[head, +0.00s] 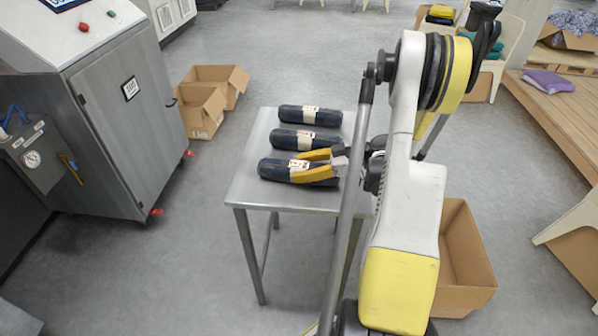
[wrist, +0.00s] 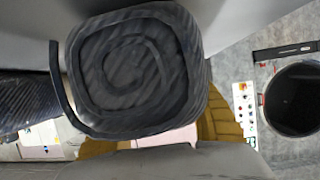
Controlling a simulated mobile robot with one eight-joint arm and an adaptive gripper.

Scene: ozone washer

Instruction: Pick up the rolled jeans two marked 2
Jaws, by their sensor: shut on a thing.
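Three dark blue rolled jeans with pale label bands lie side by side on a small grey metal table (head: 240,190). They are the far roll (head: 295,115), the middle roll (head: 285,139) and the near roll (head: 275,170). The numbers on the labels are too small to read. My gripper (head: 298,166), with yellow fingers, is shut on the near roll from the right. I cannot tell whether this roll is lifted off the table. In the wrist view, a spiral roll end (wrist: 135,65) fills the middle, with yellow fingers partly hidden behind it.
A grey machine cabinet (head: 125,120) stands left of the table. Open cardboard boxes (head: 205,105) lie on the floor behind it. Another cardboard box (head: 465,265) is right of my arm. A wooden platform (head: 555,125) is at the right. The floor in front of the table is clear.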

